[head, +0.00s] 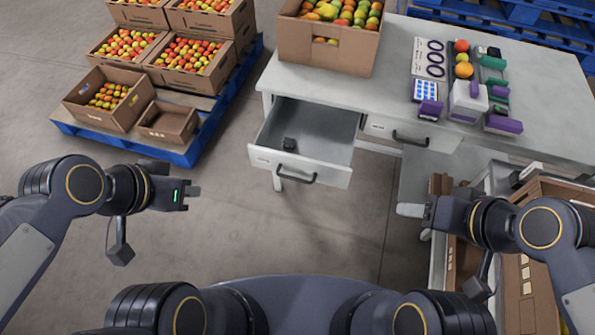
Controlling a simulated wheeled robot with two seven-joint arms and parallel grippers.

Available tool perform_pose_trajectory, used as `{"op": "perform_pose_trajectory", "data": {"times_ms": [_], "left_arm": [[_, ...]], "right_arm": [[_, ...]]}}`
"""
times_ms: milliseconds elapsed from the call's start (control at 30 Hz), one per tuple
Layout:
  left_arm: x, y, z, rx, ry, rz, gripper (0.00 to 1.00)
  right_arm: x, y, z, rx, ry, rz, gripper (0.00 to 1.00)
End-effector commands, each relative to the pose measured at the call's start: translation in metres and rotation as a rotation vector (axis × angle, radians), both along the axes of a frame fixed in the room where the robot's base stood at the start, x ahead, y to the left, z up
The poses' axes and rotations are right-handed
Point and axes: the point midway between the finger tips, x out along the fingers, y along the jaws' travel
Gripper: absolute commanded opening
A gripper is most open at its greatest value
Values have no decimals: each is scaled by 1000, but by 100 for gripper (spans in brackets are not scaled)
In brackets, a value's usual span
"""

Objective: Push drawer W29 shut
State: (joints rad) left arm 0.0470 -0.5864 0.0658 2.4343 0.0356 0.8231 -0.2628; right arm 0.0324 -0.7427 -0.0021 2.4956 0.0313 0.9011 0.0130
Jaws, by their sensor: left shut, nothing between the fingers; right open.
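A white drawer (301,170) with a dark bar handle (296,177) stands pulled out of the left front of the grey-topped table (395,88). Its label is too small to read. A small dark object (289,143) lies inside it. A second drawer (405,131) to its right is closed. My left gripper (193,194) is shut and empty, to the left of the open drawer and apart from it. My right gripper (415,210) is to the right of the drawer, apart from it; it is open, though its fingers show only edge-on.
Cardboard boxes (535,270) stand at lower right. The floor before the drawer is clear.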

Motion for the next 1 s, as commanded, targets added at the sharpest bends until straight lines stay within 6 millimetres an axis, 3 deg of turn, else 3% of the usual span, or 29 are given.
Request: {"op": "perform_pose_trajectory", "data": {"times_ms": [33, 100, 300, 400, 567, 767, 1000], "left_arm": [[17, -7, -34, 66, -24, -136, 0], [43, -20, -60, 163, -91, -354, 0], [108, -72, -130, 364, -318, -939, 0], [128, -94, -155, 419, -422, -1135, 0], [143, -115, -171, 464, -524, -1291, 0], [150, -126, -184, 470, -539, -1320, 0], [167, -150, -224, 469, -537, -1319, 0]], "right_arm": [[0, 0, -33, 0, 1, 0, 54], [0, 0, -57, 0, 1, 0, 54], [0, 0, -113, 0, 1, 0, 54], [0, 0, -129, 0, 1, 0, 54], [0, 0, -138, 0, 1, 0, 54], [0, 0, -141, 0, 1, 0, 54], [0, 0, -151, 0, 1, 0, 54]]}}
